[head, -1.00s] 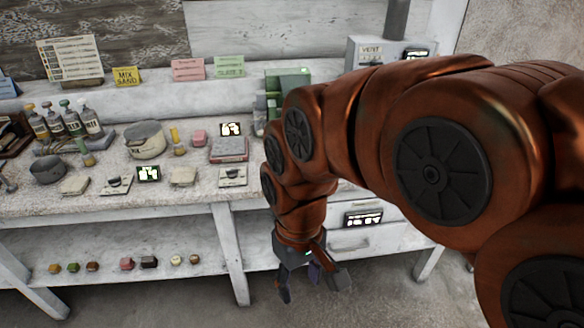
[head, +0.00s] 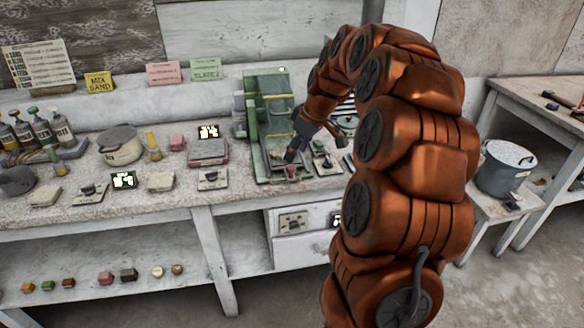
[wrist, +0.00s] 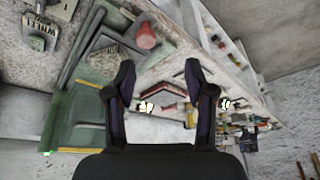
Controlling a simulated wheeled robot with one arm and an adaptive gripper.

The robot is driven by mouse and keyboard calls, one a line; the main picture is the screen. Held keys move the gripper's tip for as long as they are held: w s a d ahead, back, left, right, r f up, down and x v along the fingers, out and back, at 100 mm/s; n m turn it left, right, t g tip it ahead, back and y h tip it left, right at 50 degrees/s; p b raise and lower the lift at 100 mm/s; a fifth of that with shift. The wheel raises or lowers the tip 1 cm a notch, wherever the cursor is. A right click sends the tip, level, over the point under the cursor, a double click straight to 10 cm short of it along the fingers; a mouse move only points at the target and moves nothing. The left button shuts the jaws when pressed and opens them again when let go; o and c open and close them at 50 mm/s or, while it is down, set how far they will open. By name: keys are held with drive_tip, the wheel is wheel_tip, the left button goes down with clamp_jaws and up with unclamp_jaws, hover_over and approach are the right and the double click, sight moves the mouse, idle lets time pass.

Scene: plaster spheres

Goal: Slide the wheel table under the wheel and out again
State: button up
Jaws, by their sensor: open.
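The green wheel machine (head: 252,125) stands at the right part of the bench, with an upright housing and a low green bed. A red knob (head: 292,171) sits at the front of its bed. The knob also shows in the wrist view (wrist: 145,36), beyond the fingers and left of centre. The green frame (wrist: 85,125) fills the left of that view. My gripper (head: 296,153) is open and empty, just above and behind the knob in the head view. Its two fingers (wrist: 160,78) are spread apart. The wheel itself I cannot make out; my arm hides part of the machine.
Switch boxes (head: 327,165) stand close right of the bed; a wrist-view switch is labelled WHEEL (wrist: 40,28). A red scale (head: 208,150) and a pot (head: 120,145) stand to the left. A bucket (head: 505,168) is at the right.

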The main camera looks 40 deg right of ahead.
sight(291, 167)
drive_tip(key=w+f, duration=0.1)
drive_tip(key=f, duration=0.1)
drive_tip(key=w+f+p, duration=0.1)
drive_tip(key=f, duration=0.2)
drive_tip(key=w+f, duration=0.1)
drive_tip(key=f, duration=0.1)
drive_tip(key=shift+w+d+f+p, duration=0.2)
drive_tip(key=shift+d+f+p, duration=0.1)
drive_tip(key=shift+d, duration=0.1)
drive_tip(key=shift+c, duration=0.2)
clamp_jaws()
idle(0.3)
